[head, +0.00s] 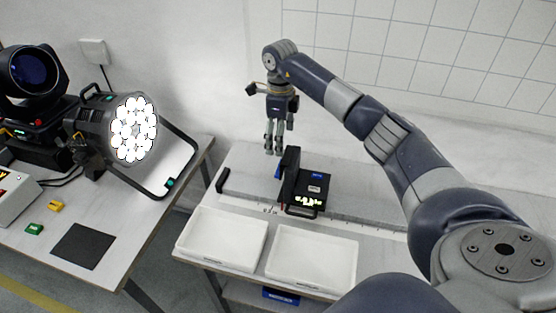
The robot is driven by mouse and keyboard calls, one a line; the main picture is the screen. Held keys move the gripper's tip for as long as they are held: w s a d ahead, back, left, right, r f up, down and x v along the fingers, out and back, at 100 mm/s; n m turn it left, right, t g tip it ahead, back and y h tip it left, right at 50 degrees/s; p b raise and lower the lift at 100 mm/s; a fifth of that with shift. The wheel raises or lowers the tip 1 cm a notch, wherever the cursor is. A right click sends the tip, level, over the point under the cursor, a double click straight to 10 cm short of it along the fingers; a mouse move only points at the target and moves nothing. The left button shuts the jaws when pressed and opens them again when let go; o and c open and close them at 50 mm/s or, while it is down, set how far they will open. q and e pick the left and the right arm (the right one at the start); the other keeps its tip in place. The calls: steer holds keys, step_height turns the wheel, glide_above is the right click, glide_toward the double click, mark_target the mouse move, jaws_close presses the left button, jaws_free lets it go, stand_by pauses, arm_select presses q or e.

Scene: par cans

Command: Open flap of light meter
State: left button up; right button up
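A black box-like device (313,188), which looks like the light meter, lies on the right-hand table. Its front edge has small yellow-white markings and a handle-like bar. A dark panel (289,177) stands upright at its left side and looks like the flap; I cannot tell how it is hinged. My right gripper (273,151) points down just behind and left of the panel, seemingly apart from it. Its fingers look close together, but whether they are shut is too small to tell. My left gripper is not in view.
Two white trays (199,257) (355,259) stand at the table's front. A black handle-shaped piece (222,180) lies at the left edge. A stage lamp with an LED face (133,129) and a dark moving-head lamp (33,70) stand on the left table. A tiled wall (400,45) is behind.

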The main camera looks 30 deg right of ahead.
mark_target(284, 163)
step_height(284, 163, down, 9)
steer(key=p, duration=0.2)
steer(key=shift+a+r+p, duration=0.1)
steer(key=shift+r+p, duration=0.05)
steer(key=shift+p, duration=0.15)
steer(key=shift+f, duration=0.65)
